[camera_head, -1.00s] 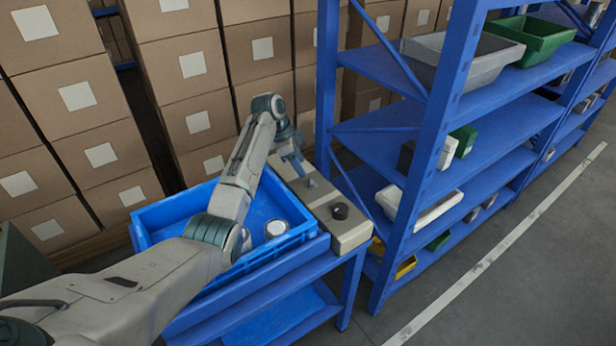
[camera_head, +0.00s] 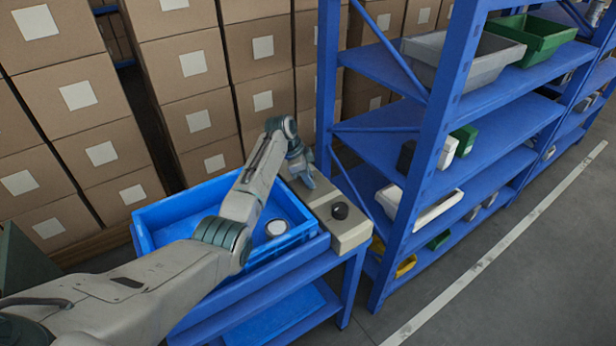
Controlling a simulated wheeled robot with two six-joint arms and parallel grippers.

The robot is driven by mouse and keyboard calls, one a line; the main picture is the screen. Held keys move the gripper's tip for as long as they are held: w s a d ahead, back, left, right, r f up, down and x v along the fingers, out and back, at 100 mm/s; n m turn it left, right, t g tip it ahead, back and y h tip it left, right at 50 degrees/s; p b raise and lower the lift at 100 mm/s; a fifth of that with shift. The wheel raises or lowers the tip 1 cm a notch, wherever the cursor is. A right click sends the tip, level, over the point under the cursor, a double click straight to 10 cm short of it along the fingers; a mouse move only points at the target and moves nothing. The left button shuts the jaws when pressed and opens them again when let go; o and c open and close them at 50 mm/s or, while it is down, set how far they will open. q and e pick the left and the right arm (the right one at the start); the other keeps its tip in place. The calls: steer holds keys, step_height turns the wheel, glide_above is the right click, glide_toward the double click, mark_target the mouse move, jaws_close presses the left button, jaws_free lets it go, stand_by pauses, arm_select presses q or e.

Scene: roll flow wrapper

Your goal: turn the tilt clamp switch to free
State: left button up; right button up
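A beige control box (camera_head: 348,236) stands at the right end of the blue cart, beside the blue tray. A dark round knob (camera_head: 340,211) sits on top of its near part. I cannot read any label, so I cannot tell whether this knob is the tilt clamp switch or how it is set. My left gripper (camera_head: 307,180) points down over the far part of the box, behind the dark knob and apart from it. It hides the small grey part there; contact cannot be told. Its fingers are too small to judge. My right gripper is not in view.
The blue tray (camera_head: 162,207) holds a round white-topped item (camera_head: 277,228) and lies under my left arm. A blue shelf rack (camera_head: 438,120) stands close on the right of the box. Stacked cartons (camera_head: 190,95) stand behind. Grey floor (camera_head: 530,270) is open at the right.

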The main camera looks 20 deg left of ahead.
arm_select(q)
steer(key=shift+s+r+n+p, duration=0.1)
steer(key=shift+r+n+p, duration=0.1)
steer(key=shift+n+p, duration=0.5)
steer(key=n+p, duration=0.1)
steer(key=p, duration=0.1)
steer(key=n+t+y+p, duration=0.1)
steer(key=n+p, duration=0.1)
steer(key=n+t+p, duration=0.1)
steer(key=n+p, duration=0.1)
steer(key=p, duration=0.1)
steer(key=shift+s+d+r, duration=0.1)
steer(key=shift+s+d, duration=0.1)
steer(key=shift+d, duration=0.1)
steer(key=n+y+p, duration=0.1)
steer(key=n+p, duration=0.1)
steer(key=shift+d+n+t, duration=0.1)
steer(key=shift+n+t, duration=0.2)
steer(key=shift+n, duration=0.1)
steer(key=shift+s+d+f+n+y+p, duration=0.1)
steer(key=shift+n+y+p, duration=0.25)
steer(key=shift+n, duration=0.3)
steer(key=shift+f+n+y+p, duration=0.1)
steer(key=shift+n+y+p, duration=0.2)
steer(key=shift+n, duration=0.35)
steer(key=o, duration=1)
steer(key=shift+f, duration=0.1)
